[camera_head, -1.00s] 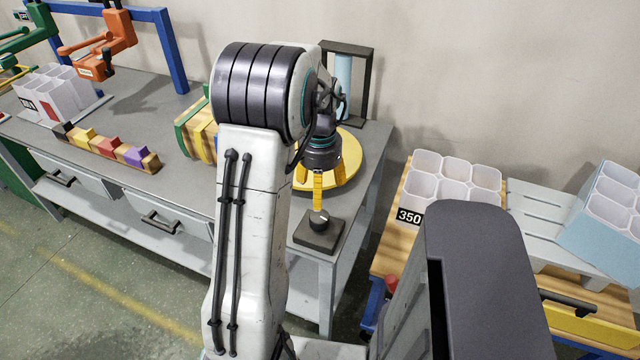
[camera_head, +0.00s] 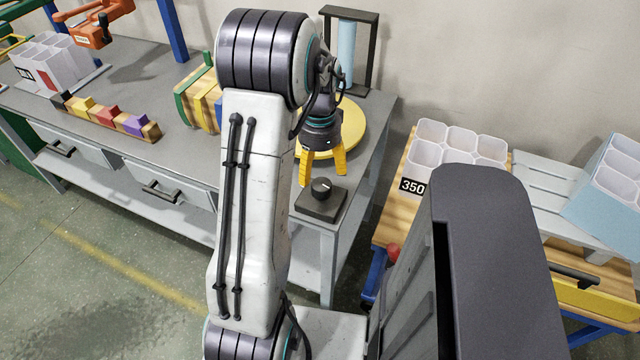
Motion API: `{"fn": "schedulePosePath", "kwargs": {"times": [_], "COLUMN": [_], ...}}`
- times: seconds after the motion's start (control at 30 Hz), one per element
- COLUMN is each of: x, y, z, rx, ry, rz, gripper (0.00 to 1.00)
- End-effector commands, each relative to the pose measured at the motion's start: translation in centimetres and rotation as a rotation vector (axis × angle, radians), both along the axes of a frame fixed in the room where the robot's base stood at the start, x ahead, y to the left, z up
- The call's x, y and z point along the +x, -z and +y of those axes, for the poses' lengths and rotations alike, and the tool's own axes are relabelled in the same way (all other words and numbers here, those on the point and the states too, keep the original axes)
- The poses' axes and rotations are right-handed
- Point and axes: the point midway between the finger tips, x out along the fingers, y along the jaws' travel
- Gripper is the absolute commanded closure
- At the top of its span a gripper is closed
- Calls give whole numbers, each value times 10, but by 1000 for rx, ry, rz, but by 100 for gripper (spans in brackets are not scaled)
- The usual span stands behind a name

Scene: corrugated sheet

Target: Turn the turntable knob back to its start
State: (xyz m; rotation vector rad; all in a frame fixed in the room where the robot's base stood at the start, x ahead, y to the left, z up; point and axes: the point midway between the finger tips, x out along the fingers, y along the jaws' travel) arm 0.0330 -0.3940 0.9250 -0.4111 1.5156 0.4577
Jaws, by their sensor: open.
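The turntable knob (camera_head: 321,187) is a small black dial with a light mark, on a dark square base (camera_head: 318,206) at the right front corner of the grey bench. The round yellow turntable (camera_head: 354,124) lies behind it, partly hidden by my arm. My gripper (camera_head: 323,182) has yellow fingers that are spread apart and empty. It points down just behind and above the knob. I cannot tell whether either finger touches the knob.
A dark frame with a light blue cylinder (camera_head: 346,55) stands behind the turntable. A wooden cart with white cups (camera_head: 458,142) stands right.

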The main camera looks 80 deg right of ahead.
Motion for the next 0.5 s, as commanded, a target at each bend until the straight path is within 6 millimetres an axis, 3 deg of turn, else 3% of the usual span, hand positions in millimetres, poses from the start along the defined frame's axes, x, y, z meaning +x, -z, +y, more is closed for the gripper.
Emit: {"fn": "schedulePosePath", "kwargs": {"times": [0.2, 0.5], "x": [0, 0], "y": [1, 1], "z": [-3, -7], "rx": [-18, -30], "ry": [414, 752], "rz": [11, 13], "gripper": [26, 26]}}
